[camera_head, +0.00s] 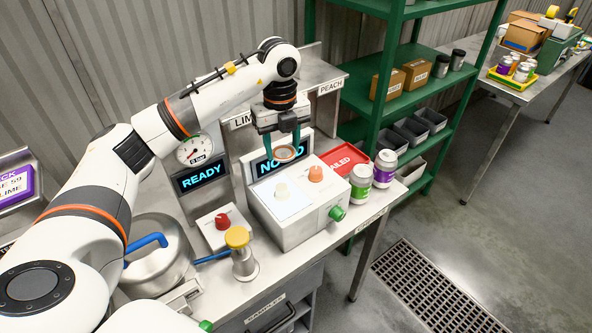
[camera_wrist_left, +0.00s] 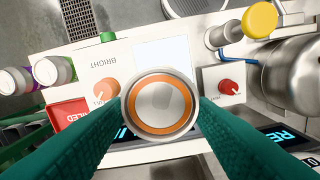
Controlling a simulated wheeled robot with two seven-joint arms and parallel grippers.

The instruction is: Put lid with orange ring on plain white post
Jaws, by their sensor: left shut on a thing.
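My left gripper (camera_head: 283,148) is shut on the lid with the orange ring (camera_head: 286,153), held level in the air above the white machine box (camera_head: 292,227). In the left wrist view, the lid (camera_wrist_left: 160,103) is a silver disc with an orange ring, between the two green fingers. My right gripper is not in view.
An orange knob (camera_head: 315,174) stands right of the post. A "NO" display (camera_head: 266,163) rises behind the box. White and purple jars (camera_head: 385,168) and a red "FAILED" tray (camera_head: 343,158) are to the right. A yellow-topped plunger (camera_head: 238,240) and steel pot (camera_head: 158,262) are at left.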

